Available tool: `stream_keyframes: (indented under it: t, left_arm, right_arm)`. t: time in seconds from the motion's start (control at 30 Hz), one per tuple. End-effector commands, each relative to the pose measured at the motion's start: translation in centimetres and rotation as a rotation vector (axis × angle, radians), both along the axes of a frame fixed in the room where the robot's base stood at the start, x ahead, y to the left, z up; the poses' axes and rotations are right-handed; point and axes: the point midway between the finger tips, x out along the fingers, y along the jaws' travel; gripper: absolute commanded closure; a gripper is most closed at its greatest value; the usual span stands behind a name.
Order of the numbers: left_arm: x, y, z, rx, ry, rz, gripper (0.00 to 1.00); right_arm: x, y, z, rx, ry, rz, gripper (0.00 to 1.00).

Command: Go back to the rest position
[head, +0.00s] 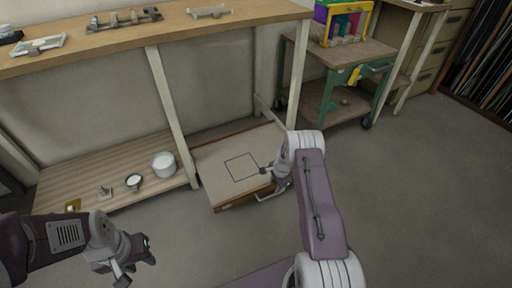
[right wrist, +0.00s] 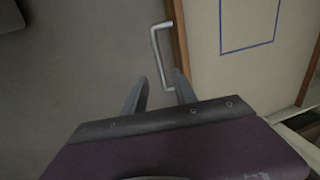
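My right gripper (head: 262,182) is at the front right edge of a low wooden drawer or box, by its metal handle (head: 272,195). In the right wrist view its two fingers (right wrist: 158,92) are apart, with the near end of the silver handle (right wrist: 156,45) close to the right fingertip. Nothing shows held between them; whether a finger touches the handle I cannot tell. My left gripper (head: 138,266) hangs over the floor at the lower left, with its fingers apart and empty.
The drawer or box (head: 215,165) has a dark square outline on its top and juts out from under the workbench (head: 215,22). A white pot (head: 163,165) stands on the low shelf (head: 60,185). A green cart (head: 345,60) stands at the back right. The floor at right is clear.

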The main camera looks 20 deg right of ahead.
Motion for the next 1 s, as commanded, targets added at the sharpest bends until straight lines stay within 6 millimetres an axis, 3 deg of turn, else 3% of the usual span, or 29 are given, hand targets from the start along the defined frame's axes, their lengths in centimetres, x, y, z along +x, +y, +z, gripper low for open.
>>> stream_keyframes:
  t: [0.13, 0.23, 0.27, 0.37, 0.4, 0.47, 0.5, 0.6, 0.7, 0.83, 1.0]
  left_arm:
    - [0.0, 0.0, 0.1, 0.0, 0.0, 0.0, 0.64]
    - [0.0, 0.0, 0.3, 0.0, 0.0, 0.0, 0.64]
    - [0.0, 0.0, 0.4, 0.0, 0.0, 0.0, 0.64]
    - [0.0, 0.0, 0.9, 0.0, 0.0, 0.0, 0.64]
    - [0.0, 0.0, 1.1, 0.0, 0.0, 0.0, 0.64]
    - [0.0, 0.0, 1.3, 0.0, 0.0, 0.0, 0.64]
    - [0.0, 0.0, 1.4, 0.0, 0.0, 0.0, 0.64]
    - [0.0, 0.0, 1.7, 0.0, 0.0, 0.0, 0.64]
    - [0.0, 0.0, 2.0, 0.0, 0.0, 0.0, 0.64]
    - [0.0, 0.0, 2.2, 0.0, 0.0, 0.0, 0.64]
    - [0.0, 0.0, 2.1, 0.0, 0.0, 0.0, 0.64]
  right_arm:
    - [0.1, 0.4, 0.1, 0.0, -0.001, 0.008, 0.66]
    - [2.5, 1.0, 3.0, -0.018, -0.052, 0.036, 0.66]
    - [3.6, 1.3, 4.6, -0.027, -0.08, 0.049, 0.66]
    - [6.6, 3.8, 12.5, -0.055, -0.177, 0.112, 0.66]
    - [6.8, 5.4, 15.9, -0.063, -0.205, 0.146, 0.66]
    - [5.8, 7.9, 20.2, -0.077, -0.228, 0.217, 0.66]
    - [4.7, 9.4, 22.7, -0.09, -0.236, 0.275, 0.66]
    - [0.4, 12.6, 27.1, -0.127, -0.237, 0.448, 0.66]
    - [-4.6, 14.7, 29.3, -0.165, -0.216, 0.631, 0.66]
    - [-11.9, 16.0, 29.8, -0.206, -0.156, 0.88, 0.66]
    - [-20.6, 15.8, 27.1, -0.211, -0.02, 1.177, 0.66]
